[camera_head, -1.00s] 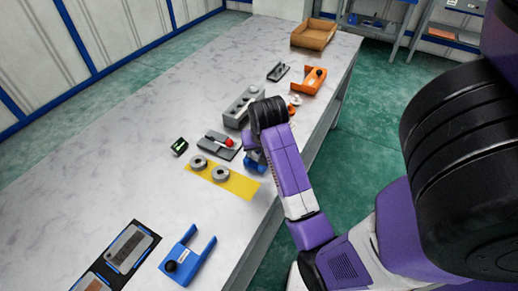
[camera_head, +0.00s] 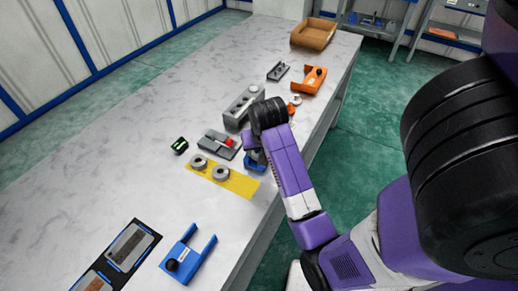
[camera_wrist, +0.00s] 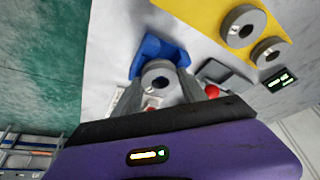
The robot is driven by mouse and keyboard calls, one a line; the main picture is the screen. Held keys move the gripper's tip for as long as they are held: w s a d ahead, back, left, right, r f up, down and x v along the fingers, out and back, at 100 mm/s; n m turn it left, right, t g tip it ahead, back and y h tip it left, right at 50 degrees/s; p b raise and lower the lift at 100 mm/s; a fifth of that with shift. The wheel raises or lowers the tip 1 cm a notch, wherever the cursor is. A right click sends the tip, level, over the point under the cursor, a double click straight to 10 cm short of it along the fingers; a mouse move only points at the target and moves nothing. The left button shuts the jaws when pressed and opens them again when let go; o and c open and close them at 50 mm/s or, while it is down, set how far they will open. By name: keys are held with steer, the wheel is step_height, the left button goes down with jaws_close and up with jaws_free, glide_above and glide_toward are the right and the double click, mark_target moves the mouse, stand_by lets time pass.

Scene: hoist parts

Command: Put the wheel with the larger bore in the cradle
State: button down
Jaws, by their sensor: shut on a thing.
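My gripper (camera_wrist: 160,97) is shut on a grey wheel (camera_wrist: 158,74) with a round bore, seen between its fingers in the wrist view. A blue cradle (camera_wrist: 151,46) lies right behind and around the held wheel; I cannot tell whether the wheel rests in it. In the head view the blue cradle (camera_head: 256,167) shows partly under my wrist, near the table's right edge, and the fingertips are hidden. Two more grey wheels, one left (camera_head: 199,162) and one right (camera_head: 221,174), lie flat on a yellow mat (camera_head: 241,185).
A grey fixture with a red knob (camera_head: 229,142) and a small green display (camera_head: 180,146) stand close by. A grey block with holes (camera_head: 242,106) is beyond.

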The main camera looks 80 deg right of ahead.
steer(key=shift+s+f, duration=0.1)
steer(key=shift+f, duration=0.3)
steer(key=c, duration=0.6)
jaws_free()
steer(key=shift+o, duration=0.2)
steer(key=shift+s, duration=0.1)
steer(key=shift+s+f, duration=0.1)
steer(key=shift+s, duration=0.05)
steer(key=shift+d+r+p, duration=0.15)
steer(key=shift+r+p, duration=0.75)
steer(key=shift+p, duration=0.1)
steer(key=r+p, duration=0.5)
steer(key=p, duration=0.1)
steer(key=shift+w+r, duration=0.35)
steer(key=shift+r, duration=0.05)
